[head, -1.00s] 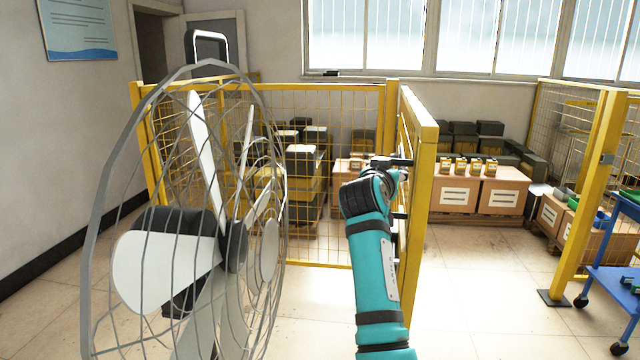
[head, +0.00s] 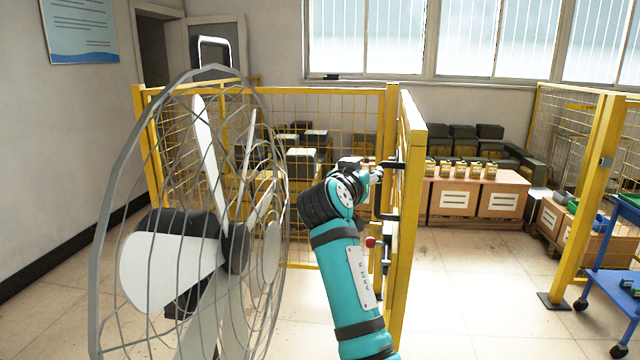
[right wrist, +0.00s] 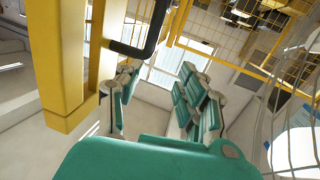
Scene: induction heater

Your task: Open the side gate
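The side gate (head: 412,170) is a yellow-framed panel, seen nearly edge-on and standing at an angle to the mesh fence. Its black handle (head: 387,216) is on the left face. My right gripper (head: 378,173) is beside that face, near the handle's upper end; my wrist partly hides it. In the right wrist view, my right gripper (right wrist: 160,100) has its fingers apart with nothing seen between them. The black handle (right wrist: 150,35) and yellow gate frame (right wrist: 55,60) are at upper left, beside the left finger. My left gripper is not in view.
A large caged fan (head: 235,245) stands close at the left. The yellow mesh fence (head: 335,100) is behind it, with stacked boxes beyond. Cartons (head: 455,195) are at the back right.

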